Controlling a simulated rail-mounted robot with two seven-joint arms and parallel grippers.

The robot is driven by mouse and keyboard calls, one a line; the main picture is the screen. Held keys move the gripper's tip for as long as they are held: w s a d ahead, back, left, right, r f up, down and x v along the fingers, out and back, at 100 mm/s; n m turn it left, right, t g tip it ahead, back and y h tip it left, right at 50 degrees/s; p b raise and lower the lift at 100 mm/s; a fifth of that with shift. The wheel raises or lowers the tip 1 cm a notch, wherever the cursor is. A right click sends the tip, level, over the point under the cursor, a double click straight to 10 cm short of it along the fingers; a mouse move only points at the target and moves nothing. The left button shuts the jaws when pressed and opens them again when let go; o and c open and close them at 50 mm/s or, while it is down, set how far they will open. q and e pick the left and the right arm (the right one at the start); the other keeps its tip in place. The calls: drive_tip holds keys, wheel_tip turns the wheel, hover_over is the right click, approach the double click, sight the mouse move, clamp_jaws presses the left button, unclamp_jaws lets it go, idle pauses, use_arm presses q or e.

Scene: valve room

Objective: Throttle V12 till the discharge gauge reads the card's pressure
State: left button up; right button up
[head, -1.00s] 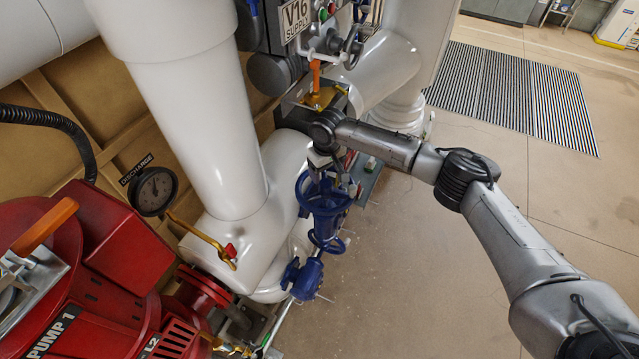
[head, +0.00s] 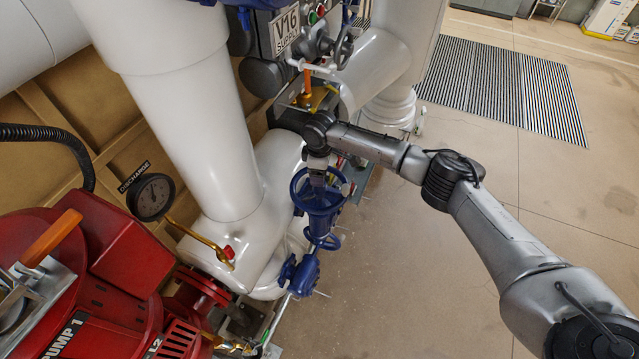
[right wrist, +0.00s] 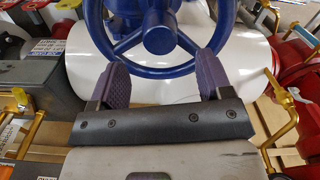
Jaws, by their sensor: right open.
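A blue handwheel (head: 318,192) stands on a blue valve beside the white pipe in the head view; its V12 tag cannot be read here. The right wrist view shows the wheel's rim and hub (right wrist: 160,38) just ahead of my right gripper (right wrist: 158,82). The two fingers are apart, near the lower rim, with nothing seen held between them; contact cannot be told. In the head view my right gripper (head: 318,178) is at the wheel, partly hidden by my wrist. The discharge gauge (head: 151,197) hangs left of the pipe; its reading is too small to tell. No card is identifiable. My left gripper is not in view.
Red Pump 1 (head: 115,255) fills the lower left. A V16 supply sign (head: 286,30) is above. The floor on the right is open, with a striped mat (head: 500,85).

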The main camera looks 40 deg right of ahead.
drive_tip(key=n, duration=0.7)
drive_tip(key=shift+f, duration=0.1)
drive_tip(key=shift+f, duration=0.35)
drive_tip(key=shift+f+b, duration=0.5)
drive_tip(key=shift+f, duration=0.45)
drive_tip(key=shift+f+b, duration=1)
drive_tip(key=shift+f, duration=1.15)
